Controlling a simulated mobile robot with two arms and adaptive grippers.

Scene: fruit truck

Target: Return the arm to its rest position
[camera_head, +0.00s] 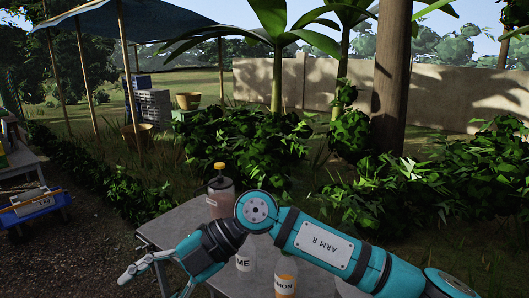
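My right arm, marked "ARM R", comes in from the right and reaches across the grey table (178,226) toward the left. My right gripper (148,284) is at the lower left, beyond the table's left edge. Its fingers look spread, with nothing seen between them; the lower finger is partly cut off by the frame. My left gripper is not in view.
A jar with a yellow cap (219,184) stands on the table behind my arm. A blue-sided cart (35,207) is at the left. Bushes (270,160) lie behind.

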